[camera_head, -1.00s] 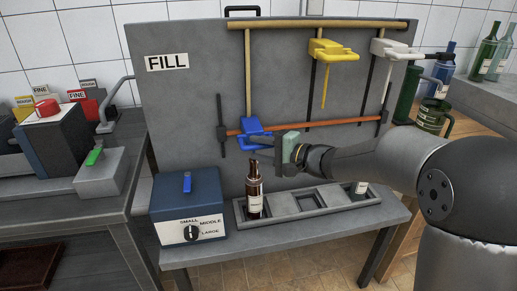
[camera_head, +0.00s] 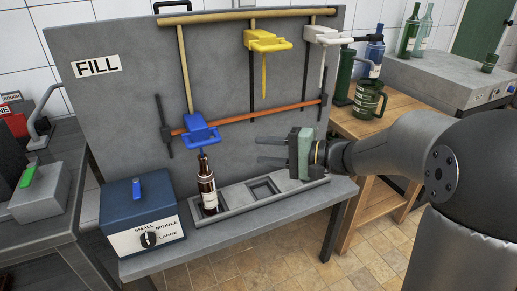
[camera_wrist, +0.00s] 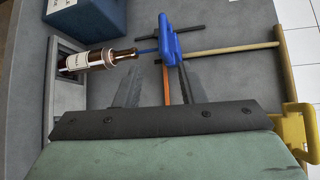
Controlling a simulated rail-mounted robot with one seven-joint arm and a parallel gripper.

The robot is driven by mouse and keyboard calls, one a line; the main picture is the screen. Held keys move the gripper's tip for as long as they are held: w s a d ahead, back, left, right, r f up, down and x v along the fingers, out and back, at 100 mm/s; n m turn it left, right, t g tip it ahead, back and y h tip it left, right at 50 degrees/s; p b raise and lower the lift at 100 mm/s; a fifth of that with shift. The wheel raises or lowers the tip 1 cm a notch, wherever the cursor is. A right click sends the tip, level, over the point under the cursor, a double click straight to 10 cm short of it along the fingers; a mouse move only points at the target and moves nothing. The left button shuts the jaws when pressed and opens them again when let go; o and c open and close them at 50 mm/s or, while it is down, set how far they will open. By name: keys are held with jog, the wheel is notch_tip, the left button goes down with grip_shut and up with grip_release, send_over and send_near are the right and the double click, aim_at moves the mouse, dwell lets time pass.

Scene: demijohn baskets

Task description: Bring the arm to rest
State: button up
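My gripper (camera_head: 262,150) is held over the right half of the bench tray, in front of the grey panel. Its two dark fingers point left and are apart, with nothing between them. A brown bottle (camera_head: 208,187) with a white label stands upright in the left slot of the tray, under the blue tap (camera_head: 201,130). The bottle is to the left of my fingers and apart from them. In the wrist view the bottle (camera_wrist: 90,62) lies outside the open fingers (camera_wrist: 160,88), and the blue tap (camera_wrist: 169,42) shows beyond them.
The tray (camera_head: 235,207) has an empty middle slot; my gripper partly covers its right end. A blue box (camera_head: 140,215) with a size dial stands at left. Yellow (camera_head: 268,41) and white (camera_head: 322,36) taps hang above. Green vessels (camera_head: 369,101) stand on the wooden table behind.

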jog(key=shift+s, duration=0.1)
jog(key=s+d+r+n+g+h+p, duration=0.1)
jog(key=s+d+r+g+h+p, duration=0.1)
jog(key=s+h+p, duration=0.4)
jog(key=s+d+r+n+g+h+p, duration=0.2)
jog(key=s+d+g+p, duration=0.1)
jog(key=s+p, duration=0.65)
jog(key=s+d+r+n+t+h+p, duration=0.1)
jog(key=s+d+r+n+h+p, duration=0.1)
jog(key=s+d+h+p, duration=0.3)
jog(key=s+d+r+h, duration=0.1)
jog(key=s+d+h, duration=0.1)
jog(key=s+d, duration=0.2)
jog(key=shift+d+r+h+p, duration=0.2)
jog(key=shift+d+h+p, duration=0.15)
jog(key=shift+d, duration=0.7)
